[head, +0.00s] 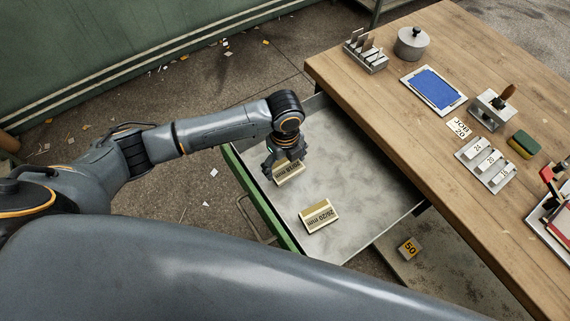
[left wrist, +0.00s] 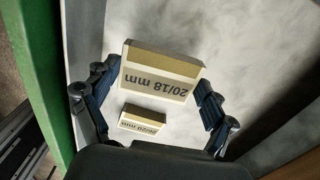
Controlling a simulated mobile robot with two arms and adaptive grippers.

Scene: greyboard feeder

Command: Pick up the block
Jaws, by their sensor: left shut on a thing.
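My left gripper (head: 286,161) is shut on a pale tan block (head: 291,171) over the open drawer (head: 340,150). In the left wrist view this block (left wrist: 160,75) reads "20/18 mm" and sits between the two fingers (left wrist: 156,92). It looks larger and nearer than the other block there, so it seems raised off the drawer floor. A second block (head: 319,215), marked "20/20 mm", lies in the drawer nearer to me; it also shows in the left wrist view (left wrist: 143,119). My right gripper is not in view.
The drawer's green front (head: 262,208) is on the left. The wooden bench top (head: 420,130) overhangs on the right, with a blue pad (head: 434,88), a round pot (head: 411,43) and numbered holders (head: 487,164). A "50" block (head: 409,248) lies below, beyond the drawer. Most of the drawer floor is bare.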

